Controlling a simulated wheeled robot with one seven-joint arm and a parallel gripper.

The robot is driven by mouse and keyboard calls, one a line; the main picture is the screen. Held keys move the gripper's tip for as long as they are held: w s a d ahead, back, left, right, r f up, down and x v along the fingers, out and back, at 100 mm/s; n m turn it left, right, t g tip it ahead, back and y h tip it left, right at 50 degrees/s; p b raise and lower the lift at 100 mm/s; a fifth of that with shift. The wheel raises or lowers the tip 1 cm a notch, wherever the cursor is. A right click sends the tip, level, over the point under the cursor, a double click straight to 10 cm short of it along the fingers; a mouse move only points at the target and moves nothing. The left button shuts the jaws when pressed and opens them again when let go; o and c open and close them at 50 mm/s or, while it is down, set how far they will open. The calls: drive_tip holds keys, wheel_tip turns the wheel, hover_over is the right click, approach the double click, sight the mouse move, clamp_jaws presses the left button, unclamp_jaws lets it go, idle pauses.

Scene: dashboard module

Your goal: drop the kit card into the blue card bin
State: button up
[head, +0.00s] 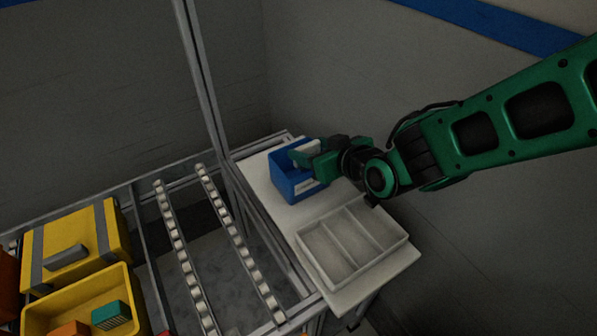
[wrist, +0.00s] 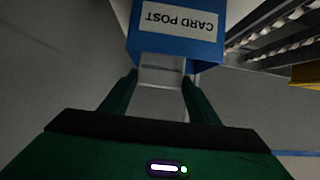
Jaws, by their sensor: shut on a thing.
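The blue card bin (head: 291,187) stands on the white side table in the head view. In the wrist view the bin (wrist: 178,48) shows its white label reading CARD POST, upside down. My gripper (head: 303,157) is at the bin's top in the head view. In the wrist view my gripper (wrist: 160,80) is shut on the pale kit card (wrist: 161,73), with one green finger on each side. The card (head: 305,146) shows as a small pale patch by the fingers, over the bin's opening. I cannot tell whether its lower edge is inside the bin.
A pale divided tray (head: 352,246) sits on the white table (head: 264,189) in front of the bin. Roller rails (head: 240,243) run to the left. A yellow case (head: 75,246) and an open yellow bin (head: 35,318) with blocks stand further left.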

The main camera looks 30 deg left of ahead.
drive_tip(key=o, duration=1.1)
drive_tip(key=v, duration=1)
drive_tip(key=shift+d, duration=0.35)
drive_tip(key=shift+s+r, duration=0.1)
